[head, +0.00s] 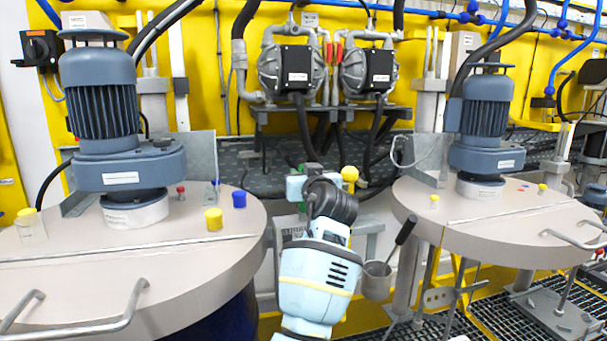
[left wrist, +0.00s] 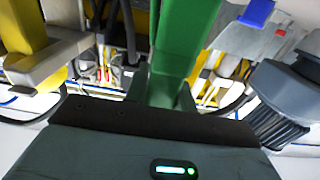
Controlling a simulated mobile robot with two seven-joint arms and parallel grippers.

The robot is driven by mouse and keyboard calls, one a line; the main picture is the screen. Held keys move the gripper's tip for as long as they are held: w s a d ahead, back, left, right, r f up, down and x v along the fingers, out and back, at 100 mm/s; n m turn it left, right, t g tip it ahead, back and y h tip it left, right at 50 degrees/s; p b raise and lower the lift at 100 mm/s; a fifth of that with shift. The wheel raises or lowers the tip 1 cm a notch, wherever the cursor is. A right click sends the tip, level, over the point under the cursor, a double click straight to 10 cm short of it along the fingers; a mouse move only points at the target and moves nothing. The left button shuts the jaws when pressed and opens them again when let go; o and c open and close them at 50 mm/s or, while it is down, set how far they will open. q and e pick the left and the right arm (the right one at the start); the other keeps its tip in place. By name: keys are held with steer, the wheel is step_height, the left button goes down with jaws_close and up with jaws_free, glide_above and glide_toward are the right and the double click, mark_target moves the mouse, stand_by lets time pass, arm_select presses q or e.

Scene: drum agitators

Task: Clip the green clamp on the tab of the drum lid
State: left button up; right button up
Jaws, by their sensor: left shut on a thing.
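My left gripper (head: 298,187) is raised between the two drums, beside the right edge of the left drum lid (head: 185,265). It is shut on the green clamp (left wrist: 187,40), which fills the upper middle of the left wrist view. In the head view only a little green shows at the gripper; the rest is hidden by my wrist. The clamp is apart from the left lid. The right drum lid (head: 500,235) lies to the right of my arm. I cannot make out the lid tab clearly. My right gripper is not in view.
Grey motors stand on the left lid (head: 100,95) and right lid (head: 487,105). A yellow piece (head: 214,219) and a blue piece (head: 239,199) sit near the left lid's edge. A metal cup with a dark handle (head: 377,280) is right of my arm. Pumps (head: 290,70) hang behind.

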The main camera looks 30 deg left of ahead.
arm_select(q)
steer(key=shift+f, duration=0.6)
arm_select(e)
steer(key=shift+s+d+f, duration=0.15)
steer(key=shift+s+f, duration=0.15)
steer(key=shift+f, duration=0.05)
arm_select(q)
steer(key=o, duration=0.9)
steer(key=shift+c, duration=0.2)
steer(key=shift+o, duration=1.1)
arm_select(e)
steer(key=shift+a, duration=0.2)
arm_select(q)
steer(key=shift+s+d+f, duration=0.1)
steer(key=shift+s+d, duration=0.1)
steer(key=shift+d, duration=0.05)
steer(key=b+v, duration=0.1)
steer(key=v, duration=0.6)
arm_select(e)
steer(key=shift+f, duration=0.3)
